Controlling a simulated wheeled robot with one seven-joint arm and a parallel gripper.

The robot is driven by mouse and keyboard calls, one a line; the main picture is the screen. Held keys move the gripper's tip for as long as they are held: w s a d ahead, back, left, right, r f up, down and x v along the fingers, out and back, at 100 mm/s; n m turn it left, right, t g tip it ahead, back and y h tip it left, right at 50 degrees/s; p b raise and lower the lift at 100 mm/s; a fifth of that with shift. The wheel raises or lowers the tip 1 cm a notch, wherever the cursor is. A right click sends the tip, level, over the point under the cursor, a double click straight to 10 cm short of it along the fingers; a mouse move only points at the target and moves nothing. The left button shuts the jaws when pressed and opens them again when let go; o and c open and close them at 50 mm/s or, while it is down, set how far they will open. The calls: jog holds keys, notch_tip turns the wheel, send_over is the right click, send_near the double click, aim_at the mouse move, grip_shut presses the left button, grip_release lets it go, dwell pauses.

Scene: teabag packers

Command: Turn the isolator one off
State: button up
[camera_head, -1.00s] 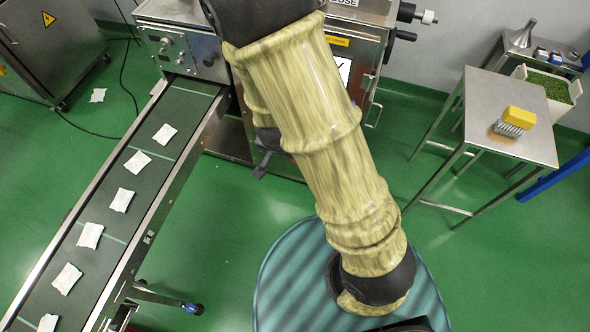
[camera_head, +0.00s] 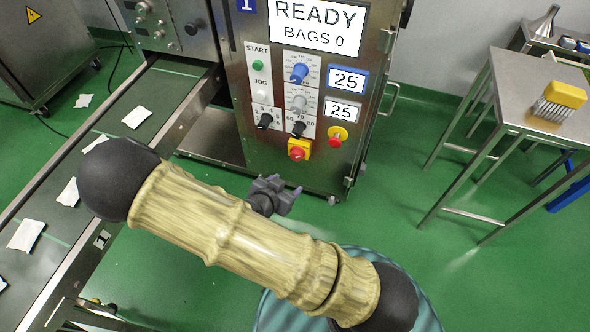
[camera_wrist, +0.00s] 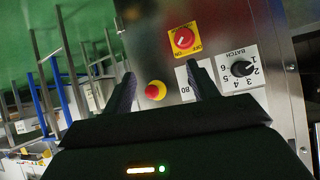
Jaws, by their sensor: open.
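The isolator, a red rotary knob on a yellow plate (camera_head: 299,150), is low on the front panel of the machine marked 1 (camera_head: 246,5). In the wrist view, the isolator (camera_wrist: 184,40) appears upside down beyond my fingers, and its plate carries small lettering. My gripper (camera_head: 284,186) is open and empty, below and slightly left of the isolator in the head view, apart from the panel. In the wrist view the two fingers of my gripper (camera_wrist: 160,78) point toward the panel. The knob's exact setting is too small to be sure of.
A red emergency-stop button (camera_head: 337,136) sits right of the isolator; black, blue and grey dials (camera_head: 299,73) are above. The screen (camera_head: 316,25) reads READY, BAGS 0. A conveyor (camera_head: 165,92) with white bags is at left, a metal table (camera_head: 535,85) at right.

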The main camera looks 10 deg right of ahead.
aim_at(296, 157)
notch_tip(296, 157, down, 9)
jog(key=a+t+h+b, duration=0.2)
jog(key=t+b, duration=0.5)
jog(key=b, duration=0.6)
jog(key=shift+w+a+f, duration=0.2)
jog(key=shift+a, duration=0.1)
jog(key=shift+w+b, duration=0.1)
jog(key=shift+b, duration=0.2)
jog(key=b+x, duration=0.6)
jog(key=x, duration=1)
jog(key=shift+w+d+f+b, duration=0.15)
jog(key=shift+w+d+b, duration=0.05)
jog(key=shift+w+b, duration=0.1)
jog(key=shift+w+d, duration=0.15)
jog(key=shift+w, duration=0.05)
jog(key=c, duration=1)
